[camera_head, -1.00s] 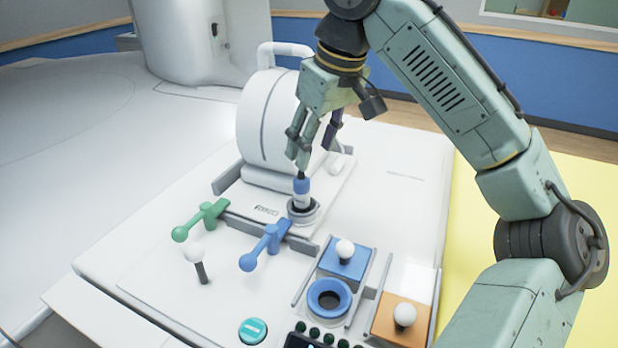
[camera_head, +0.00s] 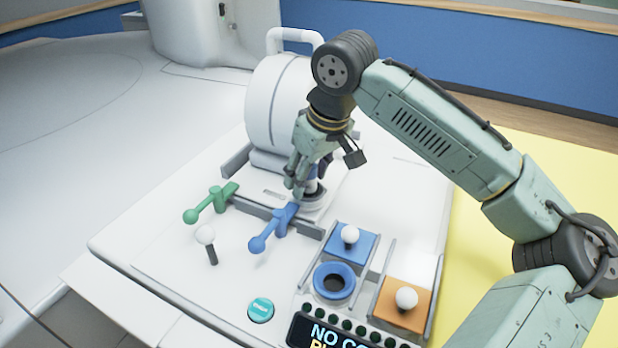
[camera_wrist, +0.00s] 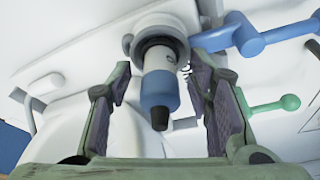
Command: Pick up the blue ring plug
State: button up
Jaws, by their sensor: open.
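The blue ring plug (camera_wrist: 160,90) is a white cylinder with a blue band and a dark tip. It stands in a round grey socket (camera_wrist: 160,22) in the wrist view. In the head view the plug (camera_head: 313,186) is mostly hidden behind my fingers, and the socket (camera_head: 315,207) shows below it. My gripper (camera_head: 306,182) is low over the socket with its fingers apart. In the wrist view one finger of my gripper (camera_wrist: 162,92) is on each side of the plug, with gaps visible between the pads and it.
A blue lever (camera_head: 272,228) is close to the socket, with a green lever (camera_head: 210,203) further left. A large white drum (camera_head: 277,105) stands just behind. A blue block (camera_head: 333,240) and an orange block (camera_head: 390,312) with white knobs lie at the front right.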

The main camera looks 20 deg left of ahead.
jog(key=shift+c, duration=0.4)
grip_shut()
